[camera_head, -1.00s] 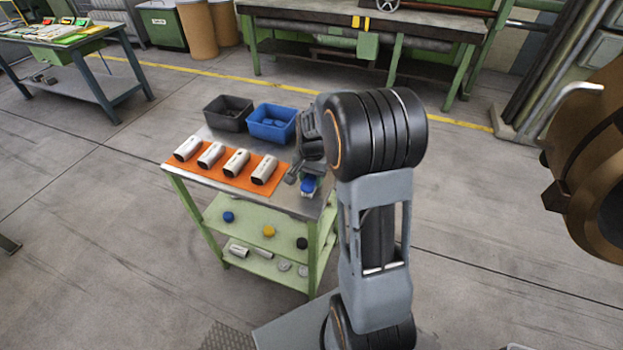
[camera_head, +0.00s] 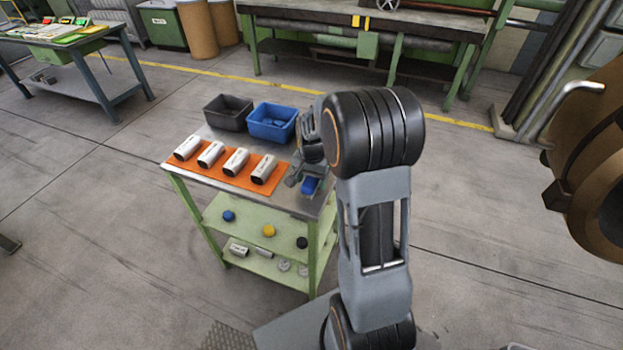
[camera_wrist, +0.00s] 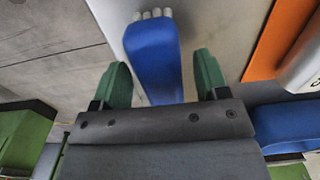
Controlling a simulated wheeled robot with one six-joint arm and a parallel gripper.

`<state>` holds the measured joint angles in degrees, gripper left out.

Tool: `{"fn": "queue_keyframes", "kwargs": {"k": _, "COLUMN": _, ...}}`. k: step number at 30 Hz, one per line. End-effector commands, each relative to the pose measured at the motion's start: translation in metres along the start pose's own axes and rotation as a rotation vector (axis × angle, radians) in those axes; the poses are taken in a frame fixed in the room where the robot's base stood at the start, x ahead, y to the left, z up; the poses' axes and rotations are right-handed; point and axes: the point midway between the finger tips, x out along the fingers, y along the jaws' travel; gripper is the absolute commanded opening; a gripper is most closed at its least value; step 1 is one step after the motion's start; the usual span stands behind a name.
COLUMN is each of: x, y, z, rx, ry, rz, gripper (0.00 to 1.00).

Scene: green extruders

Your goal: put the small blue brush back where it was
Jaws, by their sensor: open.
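The small blue brush (camera_head: 311,186) lies at the right end of the cart's grey metal top, beside the orange mat. In the wrist view the brush (camera_wrist: 153,50) shows a blue body with pale bristle tufts at its far end. My gripper (camera_wrist: 163,68) is open, with one green finger on each side of the brush and a visible gap to both. The near end of the brush is hidden behind the gripper body. In the head view my gripper (camera_head: 304,179) is just over the brush, partly hidden by my arm.
A black bin (camera_head: 228,112) and a blue bin (camera_head: 271,123) stand at the back of the cart. The lower shelves (camera_head: 248,226) hold coloured caps and white parts. Open floor surrounds the cart.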

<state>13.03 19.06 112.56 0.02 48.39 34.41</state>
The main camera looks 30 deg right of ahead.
Motion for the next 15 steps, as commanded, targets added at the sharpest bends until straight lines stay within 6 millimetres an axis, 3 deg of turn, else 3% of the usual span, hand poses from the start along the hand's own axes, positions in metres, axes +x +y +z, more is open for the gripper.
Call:
{"fn": "queue_keyframes", "kwargs": {"k": 5, "x": -0.016, "y": -0.001, "z": -0.001, "rx": 0.0, "ry": 0.003, "rz": -0.002, "gripper": 0.68}}
{"fn": "queue_keyframes", "kwargs": {"k": 15, "x": -0.08, "y": 0.0, "z": -0.001, "rx": 0.0, "ry": 0.003, "rz": -0.002, "gripper": 0.68}}
